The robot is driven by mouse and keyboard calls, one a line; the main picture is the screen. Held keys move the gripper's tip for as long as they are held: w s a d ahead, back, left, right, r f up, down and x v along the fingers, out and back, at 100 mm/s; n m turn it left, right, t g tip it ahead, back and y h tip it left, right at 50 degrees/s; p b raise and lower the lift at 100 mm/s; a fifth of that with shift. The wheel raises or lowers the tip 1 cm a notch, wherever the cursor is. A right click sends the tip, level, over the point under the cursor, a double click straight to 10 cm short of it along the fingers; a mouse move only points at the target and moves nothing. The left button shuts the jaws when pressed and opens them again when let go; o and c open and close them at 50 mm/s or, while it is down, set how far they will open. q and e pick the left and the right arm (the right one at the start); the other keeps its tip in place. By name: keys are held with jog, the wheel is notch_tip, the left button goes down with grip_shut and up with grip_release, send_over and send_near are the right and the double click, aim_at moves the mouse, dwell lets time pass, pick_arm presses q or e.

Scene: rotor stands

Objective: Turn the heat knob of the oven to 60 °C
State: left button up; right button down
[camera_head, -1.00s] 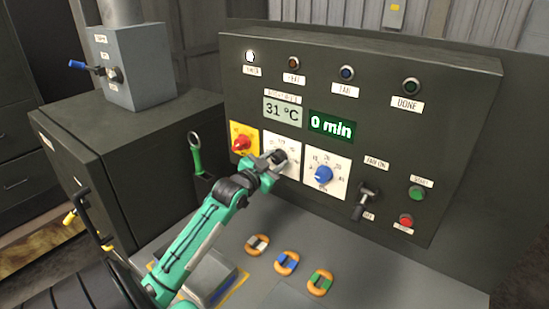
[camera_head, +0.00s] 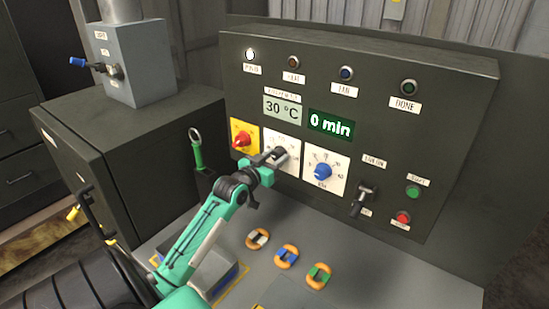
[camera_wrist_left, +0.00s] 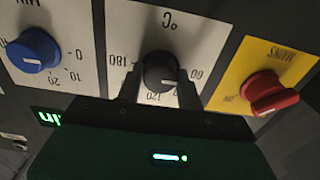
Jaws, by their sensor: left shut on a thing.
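The heat knob (camera_wrist_left: 160,70) is a dark round knob on a white dial plate (camera_wrist_left: 205,38) marked °C. In the left wrist view the dial appears upside down, with 180 at left, 120 at the bottom and 60 at right. A short white mark shows on the knob's lower right part. My left gripper (camera_head: 276,158) is at the dial in the head view. Its two fingers (camera_wrist_left: 158,88) stand on either side of the knob in the wrist view, shut on it. In the head view the gripper partly covers the dial. My right gripper is not in view.
A red knob on a yellow plate (camera_head: 243,137) is left of the dial, and a blue timer knob (camera_head: 323,172) is right of it. The temperature display (camera_head: 282,108) reads 30 °C; the timer display (camera_head: 331,123) reads 0 min.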

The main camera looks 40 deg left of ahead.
pick_arm(q)
jog(key=o, duration=1)
jog(key=shift+s, duration=0.1)
jog(key=shift+s+f, duration=0.1)
jog(key=shift+s, duration=0.2)
jog(key=s+d+b, duration=0.1)
jog(key=s+b, duration=0.4)
jog(key=s, duration=0.8)
jog(key=shift+d, duration=0.3)
